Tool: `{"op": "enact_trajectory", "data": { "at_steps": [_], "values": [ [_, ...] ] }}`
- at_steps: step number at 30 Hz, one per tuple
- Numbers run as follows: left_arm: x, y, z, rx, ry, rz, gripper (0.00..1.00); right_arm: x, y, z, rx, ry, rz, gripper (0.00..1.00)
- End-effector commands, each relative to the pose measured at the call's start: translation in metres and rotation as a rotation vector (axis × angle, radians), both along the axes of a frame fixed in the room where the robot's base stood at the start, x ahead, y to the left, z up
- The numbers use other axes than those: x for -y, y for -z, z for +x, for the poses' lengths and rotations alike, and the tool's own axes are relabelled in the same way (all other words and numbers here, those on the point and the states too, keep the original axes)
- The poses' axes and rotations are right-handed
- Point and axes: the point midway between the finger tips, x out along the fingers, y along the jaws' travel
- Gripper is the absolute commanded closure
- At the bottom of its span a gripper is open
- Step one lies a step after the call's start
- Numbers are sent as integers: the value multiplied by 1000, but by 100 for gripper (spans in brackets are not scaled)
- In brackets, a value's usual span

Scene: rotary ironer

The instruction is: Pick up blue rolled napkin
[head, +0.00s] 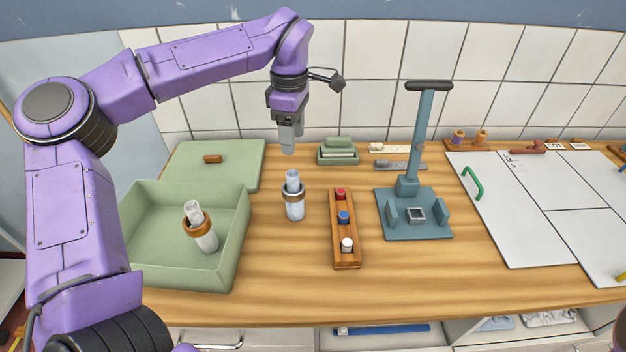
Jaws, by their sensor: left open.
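My left gripper (289,150) is open and points down just above and slightly behind the napkin's top in the picture. Its fingers look apart from the napkin, with nothing visible between them. My right gripper is not in view.
A green open bin (245,240) at the left holds another ringed, whitish roll (204,238), tilted. A green lid (235,175) lies behind it. A wooden rack (345,255) with coloured pieces and a blue press stand (421,140) are right of the napkin.

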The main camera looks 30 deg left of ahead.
Motion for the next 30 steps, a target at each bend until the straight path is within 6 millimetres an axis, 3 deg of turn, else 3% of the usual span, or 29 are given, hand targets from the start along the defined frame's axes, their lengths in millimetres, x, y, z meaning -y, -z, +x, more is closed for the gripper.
{"op": "enact_trajectory", "data": {
  "at_steps": [6, 11, 18, 27, 30],
  "values": [
    [1, 30, -13, 4, 7, -11, 41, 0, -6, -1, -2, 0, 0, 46],
    [2, 51, -7, 0, 6, -8, 41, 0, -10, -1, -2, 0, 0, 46],
    [7, 96, -2, -9, 6, -7, 41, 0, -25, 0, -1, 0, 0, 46],
    [6, 106, -1, -6, 3, -7, 41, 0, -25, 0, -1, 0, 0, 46],
    [6, 106, -1, -6, 3, -7, 73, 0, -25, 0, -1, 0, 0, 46]
  ]
}}
